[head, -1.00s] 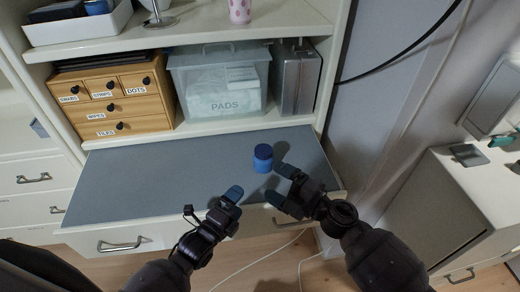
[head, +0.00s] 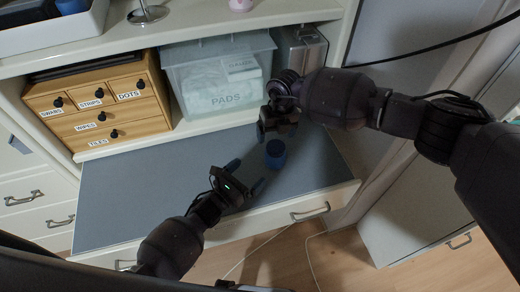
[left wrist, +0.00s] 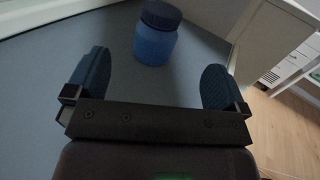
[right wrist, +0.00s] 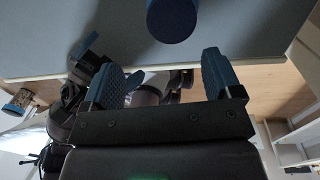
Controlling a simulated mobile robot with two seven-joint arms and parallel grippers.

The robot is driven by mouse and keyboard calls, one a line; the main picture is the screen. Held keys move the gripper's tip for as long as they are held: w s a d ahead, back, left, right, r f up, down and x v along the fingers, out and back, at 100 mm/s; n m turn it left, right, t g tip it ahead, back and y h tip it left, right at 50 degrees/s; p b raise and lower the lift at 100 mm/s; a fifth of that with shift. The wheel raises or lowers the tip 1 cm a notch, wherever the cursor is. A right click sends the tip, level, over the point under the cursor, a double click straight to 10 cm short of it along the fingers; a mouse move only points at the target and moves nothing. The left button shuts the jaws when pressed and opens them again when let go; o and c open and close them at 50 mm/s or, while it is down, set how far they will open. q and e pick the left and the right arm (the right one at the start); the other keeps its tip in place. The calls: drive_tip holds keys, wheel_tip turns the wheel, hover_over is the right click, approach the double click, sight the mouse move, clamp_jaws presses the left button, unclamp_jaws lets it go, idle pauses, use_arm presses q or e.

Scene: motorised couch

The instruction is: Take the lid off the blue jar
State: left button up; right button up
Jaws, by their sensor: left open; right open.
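The blue jar (head: 275,155) stands upright on the grey pull-out surface, with its darker blue lid on top. In the left wrist view the jar body (left wrist: 155,47) and its lid (left wrist: 161,14) show ahead of the open fingers. My left gripper (head: 246,176) is open and empty, low and just left of the jar. My right gripper (head: 276,126) is open and empty, above and behind the jar. In the right wrist view the lid (right wrist: 172,18) shows from above at the top, beyond the fingertips. Neither gripper visibly touches the jar.
The grey surface (head: 130,190) is clear apart from the jar. Behind it stand a wooden drawer box (head: 95,110), a clear PADS bin (head: 215,80) and a metal case (head: 300,50). A shelf (head: 220,28) overhangs them. A black cable (head: 430,50) hangs at right.

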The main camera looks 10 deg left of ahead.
sight(270, 155)
use_arm(q)
drive_tip(key=shift+f+m, duration=0.2)
drive_tip(key=shift+m, duration=0.2)
use_arm(e)
drive_tip(key=shift+w+d+r+h, duration=0.15)
drive_tip(key=shift+w+r+h, duration=0.2)
drive_tip(key=shift+w+h, duration=0.25)
use_arm(q)
drive_tip(key=shift+w+d, duration=0.1)
drive_tip(key=shift+w, duration=0.15)
use_arm(e)
drive_tip(key=shift+w, duration=0.1)
use_arm(q)
drive_tip(key=x, duration=1)
drive_tip(key=shift+d+f, duration=0.1)
drive_tip(key=shift+d, duration=0.15)
